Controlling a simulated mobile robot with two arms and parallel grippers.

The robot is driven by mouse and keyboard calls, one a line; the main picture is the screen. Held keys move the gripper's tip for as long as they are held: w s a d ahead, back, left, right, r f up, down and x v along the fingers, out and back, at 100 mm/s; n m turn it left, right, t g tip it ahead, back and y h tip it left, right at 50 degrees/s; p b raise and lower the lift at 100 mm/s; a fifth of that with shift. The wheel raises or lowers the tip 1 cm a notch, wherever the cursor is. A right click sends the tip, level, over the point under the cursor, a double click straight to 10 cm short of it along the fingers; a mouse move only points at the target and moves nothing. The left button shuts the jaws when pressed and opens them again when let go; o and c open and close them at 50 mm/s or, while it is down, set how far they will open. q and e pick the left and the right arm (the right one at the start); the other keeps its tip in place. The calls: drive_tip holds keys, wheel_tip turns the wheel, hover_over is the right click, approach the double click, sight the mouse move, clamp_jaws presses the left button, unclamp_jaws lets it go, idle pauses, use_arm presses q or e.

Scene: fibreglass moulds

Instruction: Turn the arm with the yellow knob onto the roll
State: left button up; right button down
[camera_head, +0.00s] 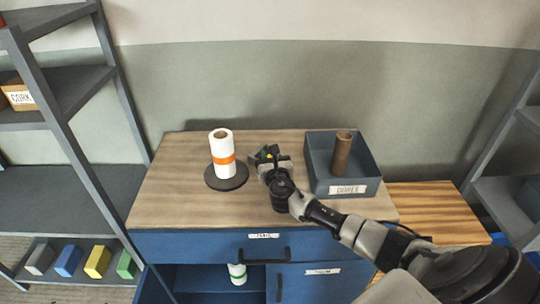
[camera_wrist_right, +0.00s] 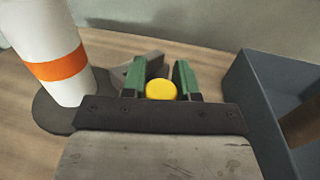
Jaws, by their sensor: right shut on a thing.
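The white roll (camera_head: 221,147) with an orange band stands upright on a dark round base (camera_head: 227,177) on the bench top. It also shows at the left of the right wrist view (camera_wrist_right: 48,50). The yellow knob (camera_wrist_right: 161,89) sits between the green fingers of my right gripper (camera_wrist_right: 160,80), which is shut on it. In the head view my right gripper (camera_head: 268,155) is just right of the roll, apart from it. The arm under the knob is mostly hidden by the gripper; a grey piece (camera_wrist_right: 150,61) shows behind the fingers. My left gripper is not in view.
A blue-grey bin (camera_head: 318,180) with a brown core (camera_head: 342,153) stands close to the right of my gripper. The wooden bench top (camera_head: 165,200) is clear at left and front. Below, a cabinet stands open with another roll (camera_head: 237,273) inside. Shelves flank both sides.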

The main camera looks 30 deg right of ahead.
drive_tip(key=shift+a+h, duration=0.15)
drive_tip(key=shift+h, duration=0.15)
drive_tip(key=shift+w+a+m+g+h, duration=0.35)
drive_tip(key=shift+a+m+g+h, duration=0.3)
drive_tip(key=shift+m+h, duration=0.4)
drive_tip(key=shift+w+a+m+g+h, duration=0.25)
drive_tip(key=shift+m+g+h, duration=0.15)
drive_tip(key=shift+h, duration=0.2)
drive_tip(key=shift+w+a+m+g+h, duration=0.1)
drive_tip(key=shift+a+m+g+h, duration=0.1)
drive_tip(key=shift+m+g+h, duration=0.25)
drive_tip(key=m+g+h+b, duration=0.1)
drive_tip(key=w+a+m+g+h+b, duration=0.1)
drive_tip(key=g+h, duration=0.1)
drive_tip(key=w+a+m+g+h+b, duration=0.1)
drive_tip(key=m+g, duration=0.1)
drive_tip(key=shift+w+h+b, duration=0.15)
drive_tip(key=shift+h+b, duration=0.15)
drive_tip(key=shift+b, duration=0.05)
drive_tip(key=c, duration=0.8)
unclamp_jaws()
drive_tip(key=shift+c, duration=0.2)
